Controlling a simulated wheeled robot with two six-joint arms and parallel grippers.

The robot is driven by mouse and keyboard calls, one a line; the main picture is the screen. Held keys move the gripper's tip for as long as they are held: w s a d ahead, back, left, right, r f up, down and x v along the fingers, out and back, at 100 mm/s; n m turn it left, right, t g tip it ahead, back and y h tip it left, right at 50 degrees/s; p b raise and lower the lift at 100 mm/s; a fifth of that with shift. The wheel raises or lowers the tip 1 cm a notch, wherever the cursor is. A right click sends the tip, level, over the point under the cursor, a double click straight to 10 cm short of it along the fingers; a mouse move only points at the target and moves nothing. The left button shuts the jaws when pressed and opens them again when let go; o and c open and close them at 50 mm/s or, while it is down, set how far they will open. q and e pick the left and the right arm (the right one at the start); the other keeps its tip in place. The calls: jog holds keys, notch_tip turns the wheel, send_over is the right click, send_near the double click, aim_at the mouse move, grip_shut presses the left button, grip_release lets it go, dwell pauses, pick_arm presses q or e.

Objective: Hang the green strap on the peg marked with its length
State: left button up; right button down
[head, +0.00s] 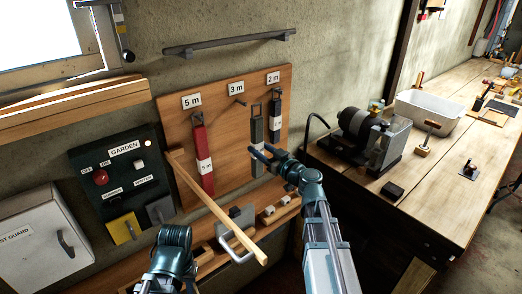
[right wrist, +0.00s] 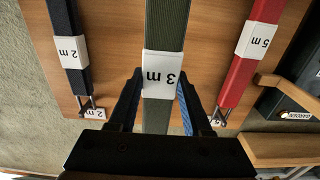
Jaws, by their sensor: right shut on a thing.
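The green strap (head: 257,128) hangs upright with its metal loop at the top, between the 3 m and 2 m places on the peg board. My right gripper (head: 264,153) is shut on it around its white label, which reads "3 m" in the right wrist view (right wrist: 163,75). The peg under the 3 m sign (head: 236,88) is bare (head: 240,102), left of the strap's loop; the loop looks apart from it. Part of my left arm shows at the bottom, but its fingers do not show.
The red strap (head: 203,160) hangs under the 5 m sign (head: 191,101). The dark blue strap (head: 275,115) hangs under the 2 m sign (head: 273,78), close beside the green one. A wooden bar (head: 215,208) slants out at the left. A workbench (head: 450,150) stands at the right.

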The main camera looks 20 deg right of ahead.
jog(key=shift+x, duration=2.65)
jog(key=shift+w+a+f+b, duration=0.2)
jog(key=shift+w, duration=0.45)
jog(key=shift+w+a+f+b, duration=0.15)
jog(key=shift+w+a, duration=0.1)
jog(key=shift+w, duration=0.5)
jog(key=shift+f+b, duration=0.35)
jog(key=shift+c, duration=1.3)
grip_release()
